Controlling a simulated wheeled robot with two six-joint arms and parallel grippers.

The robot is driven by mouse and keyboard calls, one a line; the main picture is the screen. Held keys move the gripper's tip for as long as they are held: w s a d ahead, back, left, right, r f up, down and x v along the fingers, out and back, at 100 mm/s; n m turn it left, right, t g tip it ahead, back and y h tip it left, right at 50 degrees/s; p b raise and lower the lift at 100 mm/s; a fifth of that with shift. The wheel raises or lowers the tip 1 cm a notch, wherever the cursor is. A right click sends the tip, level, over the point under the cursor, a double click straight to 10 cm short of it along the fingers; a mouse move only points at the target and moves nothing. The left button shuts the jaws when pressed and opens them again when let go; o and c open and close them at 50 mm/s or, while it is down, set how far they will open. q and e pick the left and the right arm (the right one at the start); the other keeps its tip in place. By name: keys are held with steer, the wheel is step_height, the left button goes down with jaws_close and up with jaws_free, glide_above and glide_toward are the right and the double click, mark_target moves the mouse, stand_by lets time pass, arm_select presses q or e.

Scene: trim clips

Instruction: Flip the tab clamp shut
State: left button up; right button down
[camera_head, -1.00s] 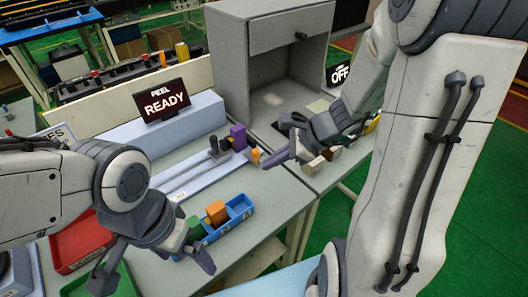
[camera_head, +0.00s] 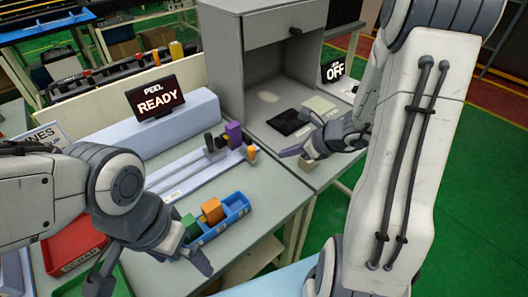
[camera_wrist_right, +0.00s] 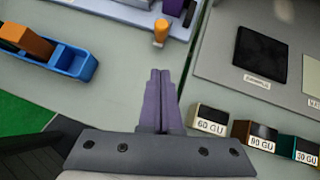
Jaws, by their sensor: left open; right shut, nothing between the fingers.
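A pale blue fixture with long rails (camera_head: 190,174) lies on the bench. At its right end stand a purple block (camera_head: 233,134), dark upright levers (camera_head: 210,143) and an orange-tipped knob (camera_head: 251,153). I take this end to be the tab clamp, but cannot tell its lever position. My right gripper (camera_head: 288,151) is shut and empty, just right of the knob and apart from it. In the right wrist view its purple fingers (camera_wrist_right: 159,78) point toward the orange knob (camera_wrist_right: 161,32), with a gap between. My left gripper (camera_head: 152,272) is open and empty, low at the left.
A blue bin (camera_head: 222,222) holds green and orange blocks, close to my left gripper. A red tray (camera_head: 72,246) lies at left. A grey cabinet (camera_head: 227,60) stands behind. A READY display (camera_head: 155,99) stands behind the fixture.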

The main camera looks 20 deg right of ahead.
steer(key=x, duration=0.6)
steer(key=shift+s+f, duration=0.1)
steer(key=w+a, duration=0.1)
steer(key=w+a+p, duration=0.1)
steer(key=shift+w+r, duration=0.2)
steer(key=shift+w, duration=0.15)
steer(key=shift+w+a+f, duration=0.1)
steer(key=shift+w+a, duration=0.05)
steer(key=shift+w, duration=0.15)
arm_select(q)
steer(key=shift+r, duration=0.4)
